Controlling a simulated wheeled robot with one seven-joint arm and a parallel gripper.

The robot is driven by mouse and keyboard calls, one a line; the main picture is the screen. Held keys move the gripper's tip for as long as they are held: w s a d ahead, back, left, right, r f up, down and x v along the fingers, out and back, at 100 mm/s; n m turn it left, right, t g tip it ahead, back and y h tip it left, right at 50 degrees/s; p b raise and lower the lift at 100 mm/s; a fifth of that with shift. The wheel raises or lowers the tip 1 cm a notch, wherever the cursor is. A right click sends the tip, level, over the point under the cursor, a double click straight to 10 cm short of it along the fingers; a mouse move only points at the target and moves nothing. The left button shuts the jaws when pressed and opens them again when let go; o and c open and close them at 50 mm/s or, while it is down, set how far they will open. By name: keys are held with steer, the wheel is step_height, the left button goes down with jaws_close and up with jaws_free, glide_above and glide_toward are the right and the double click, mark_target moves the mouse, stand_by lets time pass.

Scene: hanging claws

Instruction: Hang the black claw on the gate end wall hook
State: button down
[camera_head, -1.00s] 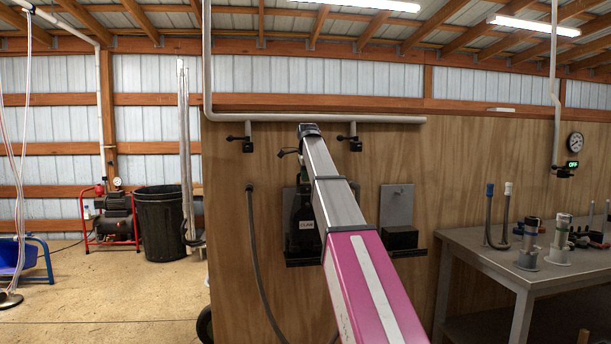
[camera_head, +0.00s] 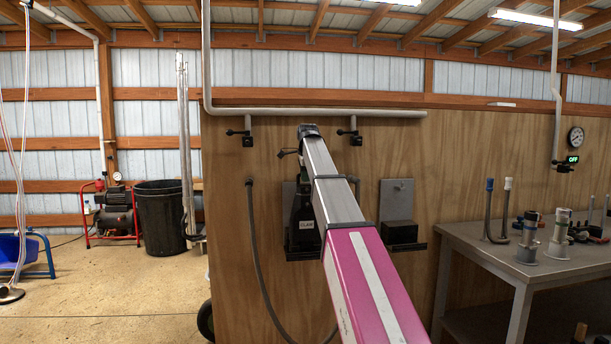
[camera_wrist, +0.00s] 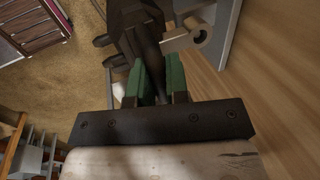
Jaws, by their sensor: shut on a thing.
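The black claw (camera_wrist: 140,28) is between the green fingers of my gripper (camera_wrist: 161,72) in the wrist view, and the gripper is shut on it. In the head view the claw (camera_head: 304,212), with a white "CLAW" label, shows left of my arm, in front of the left grey wall plate (camera_head: 287,205). A pale hook peg with a round end (camera_wrist: 190,33) sticks out close beside the claw in the wrist view. I cannot tell whether the two touch.
A second grey plate (camera_head: 396,198) with a black holder (camera_head: 401,234) is on the plywood wall (camera_head: 350,165) to the right. A dark hose (camera_head: 256,240) hangs left of the claw. A metal table (camera_head: 500,262) with several tools stands at right.

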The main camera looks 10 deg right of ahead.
steer(key=shift+f, duration=0.7)
steer(key=c, duration=1)
jaws_free()
steer(key=shift+c, duration=0.2)
